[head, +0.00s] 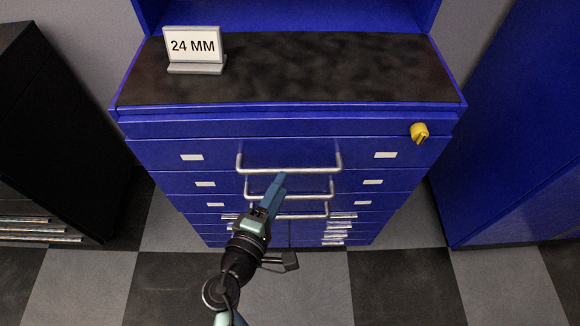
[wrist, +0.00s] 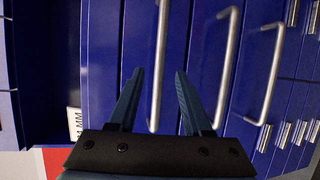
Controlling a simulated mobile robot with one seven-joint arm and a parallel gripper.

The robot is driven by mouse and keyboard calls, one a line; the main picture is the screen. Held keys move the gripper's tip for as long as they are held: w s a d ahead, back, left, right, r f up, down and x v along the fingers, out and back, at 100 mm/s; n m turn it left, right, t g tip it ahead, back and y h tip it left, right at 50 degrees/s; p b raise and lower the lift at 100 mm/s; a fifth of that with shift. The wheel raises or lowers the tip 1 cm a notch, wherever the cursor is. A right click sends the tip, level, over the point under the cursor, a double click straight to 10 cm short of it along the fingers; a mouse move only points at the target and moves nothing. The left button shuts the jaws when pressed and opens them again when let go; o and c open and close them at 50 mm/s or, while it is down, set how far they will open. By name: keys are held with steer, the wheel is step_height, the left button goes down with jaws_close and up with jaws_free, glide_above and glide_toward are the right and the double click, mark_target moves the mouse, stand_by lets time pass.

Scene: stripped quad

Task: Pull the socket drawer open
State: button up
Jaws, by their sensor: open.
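A blue drawer cabinet (head: 210,129) stands in front of me with its drawers shut. The top large drawer (head: 290,152) has a wide silver bar handle (head: 240,164). Below it are a second handle (head: 318,196) and a third handle (head: 310,216). No drawer label is readable, so I cannot tell which is the socket drawer. My gripper (head: 281,179) is open and empty just in front of the upper handles. In the sideways wrist view, the top handle (wrist: 159,65) lies in line with the gap between my fingers (wrist: 159,73); I cannot tell if they straddle it.
A sign reading "24 MM" (head: 194,47) stands on the black cabinet top (head: 300,70). A yellow knob-like piece (head: 419,131) is at the upper right front. A black cabinet (head: 55,130) stands left, a blue one (head: 515,130) right. The checkered floor between is clear.

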mark_target(290, 169)
steer(key=x, duration=0.6)
steer(key=shift+w, duration=0.15)
jaws_close()
stand_by(1.3)
